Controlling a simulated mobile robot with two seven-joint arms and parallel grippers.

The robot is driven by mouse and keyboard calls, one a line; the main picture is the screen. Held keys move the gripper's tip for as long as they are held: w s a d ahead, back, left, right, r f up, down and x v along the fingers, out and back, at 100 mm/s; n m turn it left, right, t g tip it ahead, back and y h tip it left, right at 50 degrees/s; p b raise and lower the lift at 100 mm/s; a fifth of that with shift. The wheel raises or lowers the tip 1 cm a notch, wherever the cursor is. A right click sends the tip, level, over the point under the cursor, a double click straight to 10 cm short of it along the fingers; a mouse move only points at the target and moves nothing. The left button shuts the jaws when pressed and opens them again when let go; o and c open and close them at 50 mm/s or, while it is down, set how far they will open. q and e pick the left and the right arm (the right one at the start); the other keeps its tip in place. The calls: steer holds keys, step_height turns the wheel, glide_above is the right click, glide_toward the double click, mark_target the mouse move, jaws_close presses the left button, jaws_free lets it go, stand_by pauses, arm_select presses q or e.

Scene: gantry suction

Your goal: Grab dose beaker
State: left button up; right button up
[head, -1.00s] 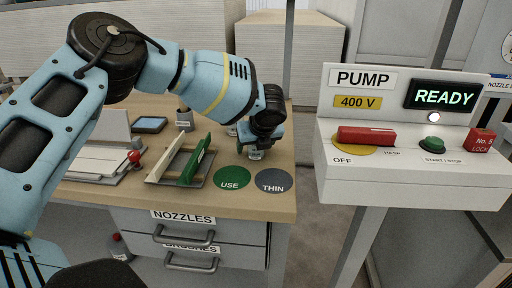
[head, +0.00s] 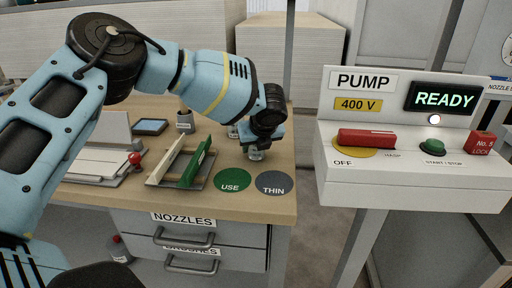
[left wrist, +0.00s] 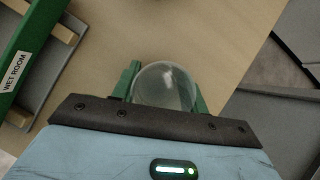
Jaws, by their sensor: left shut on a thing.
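The dose beaker (left wrist: 165,88) is a clear, round vessel between the green fingers of my left gripper (left wrist: 165,95) in the left wrist view. The fingers are shut on it, one at each side. In the head view my left gripper (head: 256,148) points down over the wooden bench, just behind the green USE disc and the grey THIN disc. The beaker is small there and mostly hidden by the gripper. I cannot tell whether its base touches the bench. My right gripper is not in view.
The USE disc (head: 233,180) and THIN disc (head: 273,183) lie at the bench's front right. A rack with a green bar (head: 196,162) stands left of the gripper. The pump console (head: 410,160) stands to the right, past the bench edge. White boards (head: 92,164) lie at left.

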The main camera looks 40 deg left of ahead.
arm_select(q)
step_height(320, 180, up, 28)
steer(key=p, duration=0.3)
steer(key=shift+f, duration=0.25)
